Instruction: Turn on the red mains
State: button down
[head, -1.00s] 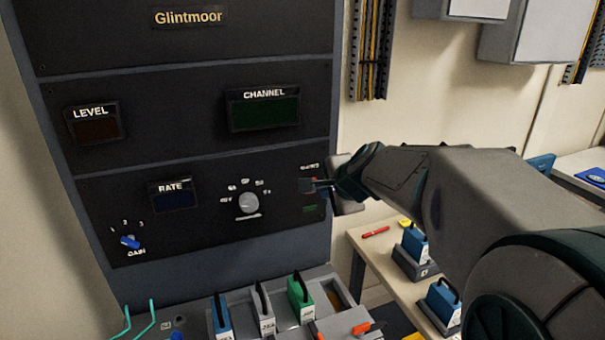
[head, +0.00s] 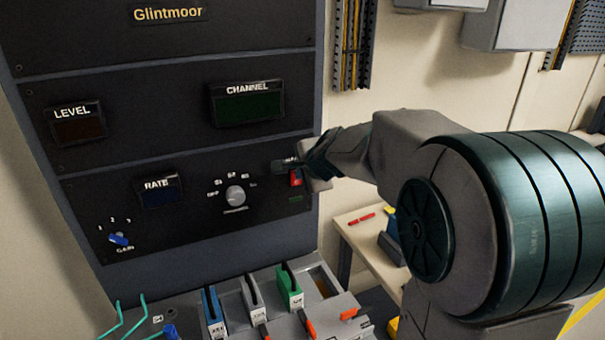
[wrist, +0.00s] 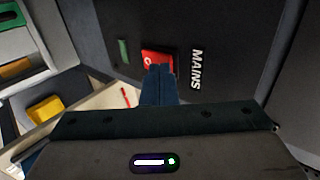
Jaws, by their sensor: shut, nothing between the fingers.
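The red mains switch (head: 296,179) is at the right end of the lowest black panel, partly hidden by my gripper in the head view. In the wrist view the red rocker (wrist: 152,57) carries a white mark, and the white MAINS label (wrist: 196,70) is beside it. My gripper (wrist: 159,68) is shut and empty, its fingertips overlapping the rocker's edge in that view. A dull green indicator (wrist: 123,51) sits beside the rocker.
A grey selector knob (head: 235,196) and a blue GAIN knob (head: 118,239) are left of the switch on the same panel. Below is a grey rack with blue, grey and green modules (head: 289,287). A bench with a red pen (head: 361,219) stands at the right.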

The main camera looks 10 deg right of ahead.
jog(key=shift+w+r, duration=0.15)
jog(key=shift+w, duration=0.05)
jog(key=shift+r+p, duration=0.7)
jog(key=shift+r, duration=0.05)
jog(key=shift+s, duration=0.1)
jog(key=b+v, duration=0.1)
jog(key=v, duration=1.2)
jog(key=shift+r, duration=0.15)
